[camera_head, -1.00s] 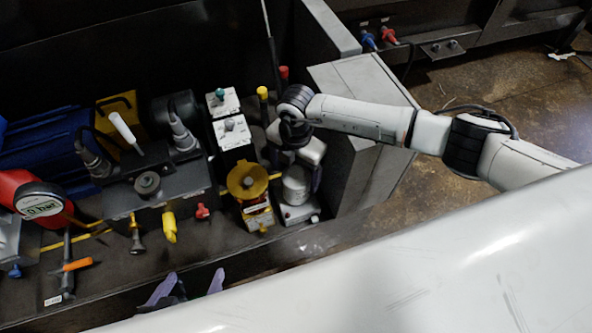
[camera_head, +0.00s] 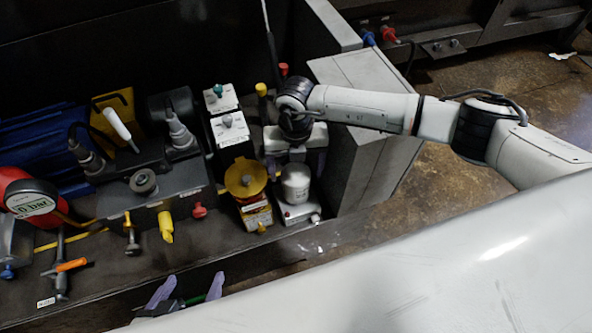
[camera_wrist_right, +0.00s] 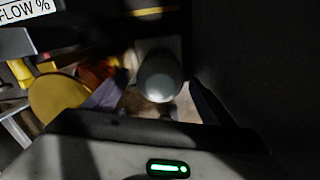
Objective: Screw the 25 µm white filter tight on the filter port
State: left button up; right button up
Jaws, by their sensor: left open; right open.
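A white cylindrical filter (camera_head: 296,183) stands upright on a pale block (camera_head: 298,213) at the right end of the bench. I cannot read its label or see the thread under it. My right gripper (camera_head: 295,163) is open just behind and above the filter, with a purple finger towards either side. In the right wrist view the filter's rounded top (camera_wrist_right: 160,77) lies between a purple finger and a dark finger, with no clear contact. My left gripper (camera_head: 188,288) is open and empty at the bench's front edge, its body hidden by the large white surface.
A yellow-topped unit (camera_head: 246,179) stands close left of the filter. White-topped boxes (camera_head: 228,128) and a yellow-capped post (camera_head: 262,92) are behind. A grey cabinet wall (camera_head: 362,165) is close on the right. A red gauge (camera_head: 25,195) is at far left.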

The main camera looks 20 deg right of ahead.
jog(key=n, duration=0.2)
jog(key=shift+f+n+b, duration=0.1)
jog(key=shift+n+b, duration=0.2)
jog(key=shift+b, duration=0.05)
jog(key=shift+f+n+b, duration=0.1)
jog(key=shift+n+b, duration=0.55)
jog(key=shift+n, duration=0.55)
jog(key=n, duration=0.2)
jog(key=shift+n+b, duration=0.3)
jog(key=shift+b, duration=0.1)
jog(key=shift+n+b, duration=0.75)
jog(key=shift+n, duration=0.45)
jog(key=n, duration=0.2)
jog(key=shift+n+b, duration=0.3)
jog(key=shift+b, duration=0.1)
jog(key=shift+r, duration=0.2)
jog(key=c, duration=1.1)
jog(key=shift+a+r+m+p, duration=0.1)
jog(key=shift+m+p, duration=0.45)
jog(key=shift+m, duration=0.65)
jog(key=shift+c, duration=0.4)
jog(key=shift+m+p, duration=0.3)
jog(key=shift+m, duration=1.1)
